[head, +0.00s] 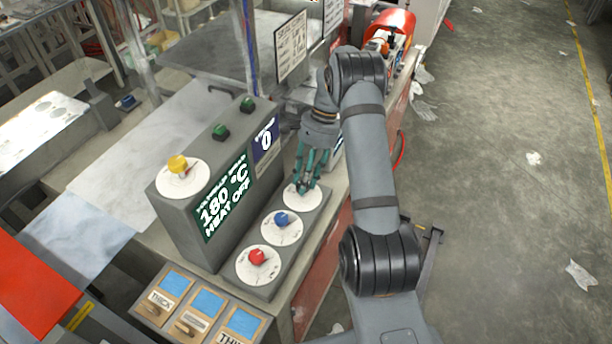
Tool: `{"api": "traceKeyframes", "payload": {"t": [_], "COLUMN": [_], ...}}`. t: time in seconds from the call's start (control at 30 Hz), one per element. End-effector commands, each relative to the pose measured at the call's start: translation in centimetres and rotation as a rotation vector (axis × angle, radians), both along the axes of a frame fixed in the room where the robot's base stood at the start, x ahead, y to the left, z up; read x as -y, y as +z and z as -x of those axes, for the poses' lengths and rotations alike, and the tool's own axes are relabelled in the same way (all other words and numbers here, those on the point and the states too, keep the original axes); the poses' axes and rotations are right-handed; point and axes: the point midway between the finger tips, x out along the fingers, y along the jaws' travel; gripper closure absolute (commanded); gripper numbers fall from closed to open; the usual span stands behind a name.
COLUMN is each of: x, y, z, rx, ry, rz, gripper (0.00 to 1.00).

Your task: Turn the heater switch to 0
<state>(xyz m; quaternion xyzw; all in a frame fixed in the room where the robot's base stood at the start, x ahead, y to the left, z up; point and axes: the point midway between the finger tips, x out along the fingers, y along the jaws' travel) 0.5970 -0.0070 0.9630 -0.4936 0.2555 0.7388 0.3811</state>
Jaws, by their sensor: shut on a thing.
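A grey control box (172,222) carries a green display (224,203) that reads 180 °C and HEAT OFF. On the low panel beside it are three round white dials: one with a red knob (257,256), one with a blue knob (281,219), and the farthest dial (292,197). My gripper (304,184) reaches down onto the farthest dial, its teal fingers shut on that dial's knob. I cannot read which dial is labelled as the heater switch.
A yellow knob (178,164) on a white dial and two green buttons (221,132) sit on the box top. A blue display (266,139) reads 0. Sample boards (197,313) lie in front. Open floor (510,200) is at the right.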

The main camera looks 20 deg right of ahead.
Motion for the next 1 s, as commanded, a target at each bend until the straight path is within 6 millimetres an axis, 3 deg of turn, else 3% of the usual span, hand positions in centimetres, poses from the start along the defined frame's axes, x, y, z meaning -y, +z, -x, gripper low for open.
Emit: {"api": "traceKeyframes", "payload": {"t": [0.03,0.4,1.0], "x": [-0.78,-0.83,-0.85], "y": [0.57,0.46,0.34], "z": [-0.31,-0.34,-0.23], "rx": [0.005,0.005,0.002], "ry": [0.033,0.208,0.246], "rz": [-0.010,-0.010,-0.010], "gripper": [0.95,0.95,0.95]}}
